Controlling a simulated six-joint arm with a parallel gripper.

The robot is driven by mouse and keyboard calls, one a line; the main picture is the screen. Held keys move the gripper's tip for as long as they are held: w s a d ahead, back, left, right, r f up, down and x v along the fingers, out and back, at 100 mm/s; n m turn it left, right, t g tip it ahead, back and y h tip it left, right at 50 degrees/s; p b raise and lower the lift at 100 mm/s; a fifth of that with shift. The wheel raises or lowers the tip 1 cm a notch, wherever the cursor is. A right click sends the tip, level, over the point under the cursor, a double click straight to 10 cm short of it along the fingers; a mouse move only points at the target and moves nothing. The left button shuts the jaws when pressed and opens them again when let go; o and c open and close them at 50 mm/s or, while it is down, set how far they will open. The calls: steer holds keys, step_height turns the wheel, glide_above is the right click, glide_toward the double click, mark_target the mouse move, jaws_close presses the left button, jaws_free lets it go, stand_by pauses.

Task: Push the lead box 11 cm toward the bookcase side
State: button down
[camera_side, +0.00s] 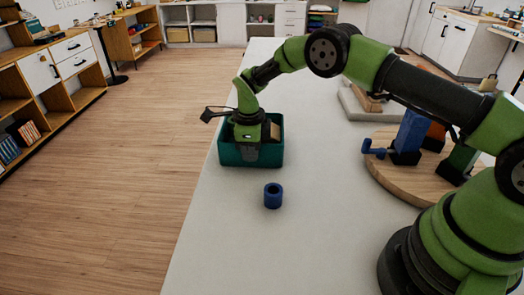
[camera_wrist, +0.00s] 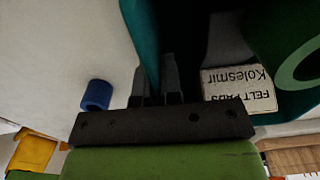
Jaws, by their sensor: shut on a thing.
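An open teal box (camera_side: 271,158) stands on the pale table near its left edge in the side view. I read no lead label on it; I take it as the lead box. My gripper (camera_side: 246,154) points down at the wall nearest the side camera. In the wrist view my gripper (camera_wrist: 156,85) has one finger on each side of the teal wall (camera_wrist: 139,28), shut on it. Inside the box is a small carton, its label (camera_wrist: 238,90) reading "FELT PADS Kolesmir". A green ring-shaped thing (camera_wrist: 300,68) also shows there, partly cut off.
A blue hollow cylinder (camera_side: 273,196) stands on the table just in front of the box. A round wooden board (camera_side: 402,188) with blue and orange pieces lies to the right. Bookcase shelves (camera_side: 38,100) stand across the floor at left. The table's left edge is close to the box.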

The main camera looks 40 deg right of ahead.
steer(key=shift+w+a, duration=0.25)
steer(key=c, duration=1.2)
jaws_free()
steer(key=shift+r, duration=0.1)
step_height(320, 180, up, 10)
steer(key=shift+f, duration=0.1)
